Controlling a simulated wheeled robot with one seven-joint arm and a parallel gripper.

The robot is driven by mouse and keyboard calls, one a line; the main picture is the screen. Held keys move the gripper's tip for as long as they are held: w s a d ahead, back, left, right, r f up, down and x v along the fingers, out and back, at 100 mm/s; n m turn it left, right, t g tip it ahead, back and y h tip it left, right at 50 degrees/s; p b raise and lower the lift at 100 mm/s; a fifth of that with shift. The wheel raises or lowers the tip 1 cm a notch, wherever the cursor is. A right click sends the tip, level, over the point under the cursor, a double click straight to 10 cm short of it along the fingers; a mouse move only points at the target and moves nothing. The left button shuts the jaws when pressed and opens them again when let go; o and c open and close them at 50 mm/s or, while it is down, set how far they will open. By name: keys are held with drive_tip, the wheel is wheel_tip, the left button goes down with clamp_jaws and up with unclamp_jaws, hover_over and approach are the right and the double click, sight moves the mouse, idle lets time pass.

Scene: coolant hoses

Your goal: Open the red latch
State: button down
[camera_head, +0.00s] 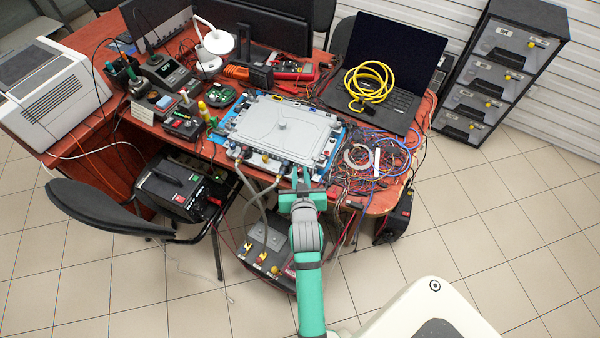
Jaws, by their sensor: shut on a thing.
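A flat grey plate unit (282,122) lies on a blue mat on the red desk, with small connectors along its rim. My gripper (301,179) is at the unit's front edge, toward its right corner. It is shut on a small part there, which I take to be the red latch. The fingers hide that part, so its colour and angle cannot be told. Two grey hoses (251,203) hang from the front connectors, left of my gripper, down to a dark box (262,260) with yellow fittings on the floor.
Tangled cables (375,160) lie just right of my gripper. A laptop (385,75) with a coiled yellow hose (368,83) stands behind them. A black chair (110,210) is at the left. The tiled floor at the right is mostly clear.

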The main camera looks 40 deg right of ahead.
drive_tip(key=shift+w+a+n+y, duration=0.1)
drive_tip(key=shift+n+y, duration=0.3)
idle(0.3)
drive_tip(key=c, duration=1.7)
unclamp_jaws()
drive_tip(key=shift+w, duration=0.1)
drive_tip(key=shift+s+d, duration=0.2)
drive_tip(key=shift+d, duration=0.05)
